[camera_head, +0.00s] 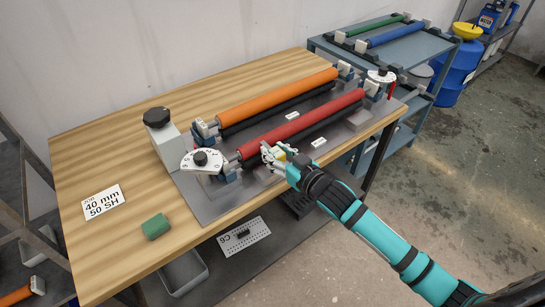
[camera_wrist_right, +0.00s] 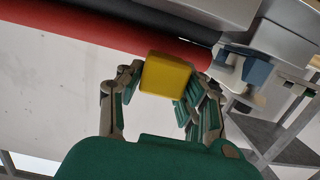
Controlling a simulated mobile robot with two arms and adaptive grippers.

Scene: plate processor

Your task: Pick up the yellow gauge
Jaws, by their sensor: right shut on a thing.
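The yellow gauge (camera_wrist_right: 165,75) is a small block between the fingers of my right gripper (camera_wrist_right: 158,92) in the right wrist view. The fingers touch it on both sides. In the head view my right gripper (camera_head: 277,158) is at the front edge of the plate processor, just in front of the red roller (camera_head: 300,125). Only a little of the yellow gauge (camera_head: 280,153) shows there, the rest being hidden by the fingers. I cannot tell whether the gauge touches anything under it. My left gripper is not in view.
An orange roller (camera_head: 275,97) lies behind the red one on the grey plate (camera_head: 215,205). A blue-grey rack (camera_head: 345,52) stands at the back right.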

